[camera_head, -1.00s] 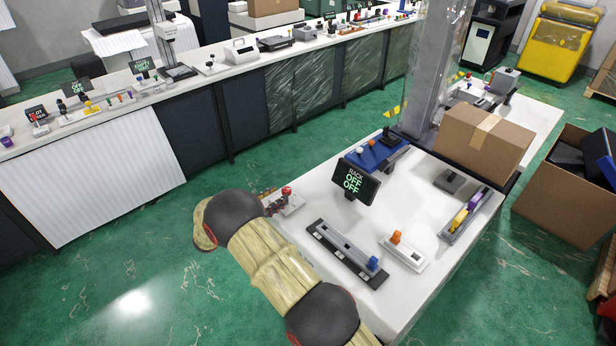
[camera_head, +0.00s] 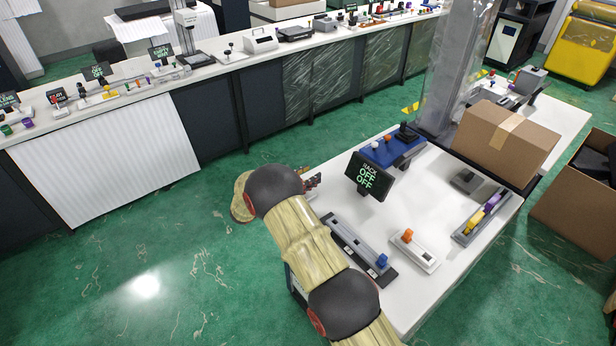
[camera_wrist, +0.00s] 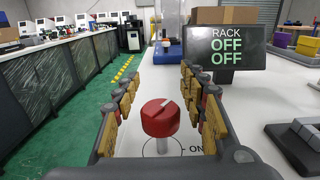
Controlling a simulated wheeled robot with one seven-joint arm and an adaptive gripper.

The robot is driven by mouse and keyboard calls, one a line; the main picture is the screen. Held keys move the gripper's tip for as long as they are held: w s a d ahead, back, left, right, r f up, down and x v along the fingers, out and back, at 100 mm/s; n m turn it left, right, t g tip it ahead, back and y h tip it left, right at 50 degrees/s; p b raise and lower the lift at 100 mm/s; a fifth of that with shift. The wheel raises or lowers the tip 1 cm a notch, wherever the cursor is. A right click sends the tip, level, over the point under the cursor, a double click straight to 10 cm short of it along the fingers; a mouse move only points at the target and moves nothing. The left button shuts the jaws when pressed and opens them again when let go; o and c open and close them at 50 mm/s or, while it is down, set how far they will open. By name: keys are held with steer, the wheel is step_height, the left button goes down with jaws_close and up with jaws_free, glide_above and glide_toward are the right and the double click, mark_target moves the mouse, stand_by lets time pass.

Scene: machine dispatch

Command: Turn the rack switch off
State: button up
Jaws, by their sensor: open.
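A red round knob (camera_wrist: 160,117) with a pale pointer mark stands on a white plate in the wrist view. The pointer mark slants away from that word. My gripper (camera_wrist: 161,82) is open, with a finger on either side of the knob; I cannot tell whether either touches it. The rack display (camera_wrist: 226,47) reads "RACK OFF OFF" and also shows in the head view (camera_head: 368,178). In the head view my arm hides the knob, and only a bit of my gripper (camera_head: 313,182) shows.
Open green floor lies left of the table.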

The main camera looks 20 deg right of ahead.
jaws_close()
stand_by(0.5)
